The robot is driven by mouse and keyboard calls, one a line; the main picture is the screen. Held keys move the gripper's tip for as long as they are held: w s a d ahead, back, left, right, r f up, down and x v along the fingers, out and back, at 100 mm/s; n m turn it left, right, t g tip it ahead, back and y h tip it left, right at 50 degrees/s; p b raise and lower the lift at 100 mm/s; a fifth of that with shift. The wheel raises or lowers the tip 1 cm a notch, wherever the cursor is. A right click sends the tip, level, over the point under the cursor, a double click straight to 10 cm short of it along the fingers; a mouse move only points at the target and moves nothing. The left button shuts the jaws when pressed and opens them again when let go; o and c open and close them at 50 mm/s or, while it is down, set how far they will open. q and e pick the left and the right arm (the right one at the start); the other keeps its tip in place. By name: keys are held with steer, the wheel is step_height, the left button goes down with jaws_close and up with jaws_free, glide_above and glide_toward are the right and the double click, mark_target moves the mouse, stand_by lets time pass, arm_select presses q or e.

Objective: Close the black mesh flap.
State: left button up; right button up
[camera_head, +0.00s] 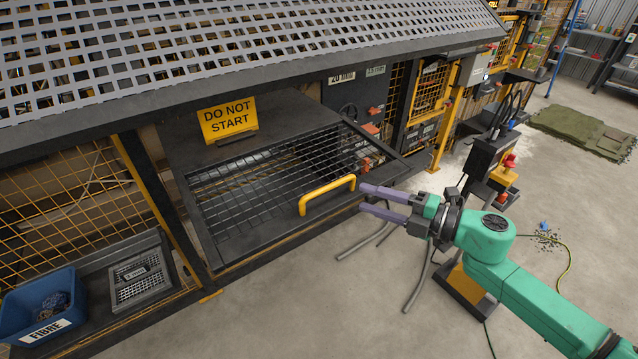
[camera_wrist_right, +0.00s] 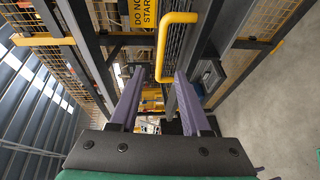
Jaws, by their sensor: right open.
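The black mesh flap (camera_head: 265,185) juts out from the machine front in the head view, with a dark frame and a wire grid. A yellow bar handle (camera_head: 328,192) stands on its right part, near the front edge. My right gripper (camera_head: 363,198) is just right of the handle, its two purple fingers apart and empty. In the right wrist view the handle (camera_wrist_right: 163,48) shows ahead of the open fingers (camera_wrist_right: 158,76); I cannot tell whether they touch it. My left gripper is not in view.
A yellow DO NOT START sign (camera_head: 229,119) stands behind the flap. A perforated grey guard (camera_head: 230,50) hangs above. A blue FIBRE bin (camera_head: 45,300) is at lower left. Dark curved legs or tubes (camera_head: 370,240) lie below my gripper. Open floor (camera_head: 300,310) lies in front.

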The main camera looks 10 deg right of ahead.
mark_target(320, 196)
steer(key=w, duration=0.1)
steer(key=w+a, duration=0.1)
steer(key=w, duration=0.1)
steer(key=shift+a+f+p, duration=0.15)
steer(key=shift+a+p, duration=0.1)
steer(key=shift+p, duration=0.05)
steer(key=p+x, duration=0.3)
steer(key=x, duration=0.6)
steer(key=shift+a, duration=0.25)
steer(key=shift+w+a+f, duration=0.15)
steer(key=shift+w+a, duration=0.05)
steer(key=shift+a, duration=0.15)
steer(key=shift+s, duration=0.1)
steer(key=shift+c, duration=0.6)
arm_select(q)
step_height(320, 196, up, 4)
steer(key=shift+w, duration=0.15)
arm_select(e)
steer(key=shift+d, duration=0.1)
jaws_close()
